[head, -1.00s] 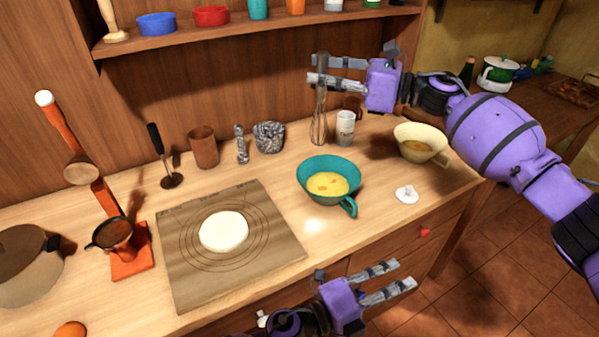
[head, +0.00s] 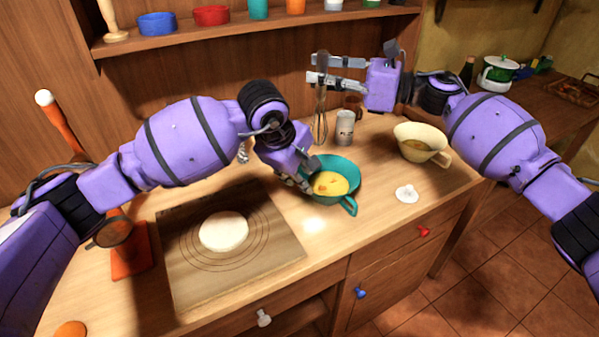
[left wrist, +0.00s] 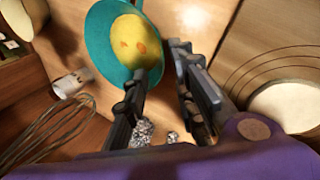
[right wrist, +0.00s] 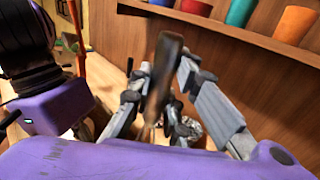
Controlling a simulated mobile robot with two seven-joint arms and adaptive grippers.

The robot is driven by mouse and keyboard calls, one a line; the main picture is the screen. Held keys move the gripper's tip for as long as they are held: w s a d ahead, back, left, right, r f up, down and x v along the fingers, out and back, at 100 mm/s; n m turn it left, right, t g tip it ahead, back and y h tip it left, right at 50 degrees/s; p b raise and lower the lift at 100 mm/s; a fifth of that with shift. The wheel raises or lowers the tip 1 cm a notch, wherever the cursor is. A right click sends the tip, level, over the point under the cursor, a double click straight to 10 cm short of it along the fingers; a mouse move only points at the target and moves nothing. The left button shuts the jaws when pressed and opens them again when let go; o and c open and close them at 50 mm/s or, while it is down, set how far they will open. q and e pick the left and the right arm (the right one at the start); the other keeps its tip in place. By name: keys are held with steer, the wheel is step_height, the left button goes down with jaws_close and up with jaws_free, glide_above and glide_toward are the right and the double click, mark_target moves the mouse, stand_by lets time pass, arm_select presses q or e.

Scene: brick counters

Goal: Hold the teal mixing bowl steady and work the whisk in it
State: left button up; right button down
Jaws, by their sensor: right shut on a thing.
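The teal mixing bowl (head: 343,162) stands upright on the counter with yellow batter in it. It also shows in the left wrist view (left wrist: 98,38). My left gripper (head: 303,183) is at the bowl's left side; its open fingers (left wrist: 158,62) point at the rim, one tip overlapping the bowl in view and the other just outside it. Contact cannot be told. My right gripper (head: 314,72) is shut on the whisk (head: 321,115), which hangs wires down behind and above the bowl. The whisk's handle (right wrist: 163,75) shows between the fingers in the right wrist view.
A cream bowl (head: 415,132) stands right of the teal bowl, with a white lid-like piece (head: 406,193) in front. A pale canister (head: 345,127) stands behind. A board (head: 180,265) with a white dough disc (head: 224,231) lies at left. A shelf (head: 200,41) runs above.

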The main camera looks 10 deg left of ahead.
arm_select(q)
glide_toward(313, 199)
steer(key=x, duration=0.6)
steer(key=shift+d, duration=0.1)
jaws_close()
stand_by(0.5)
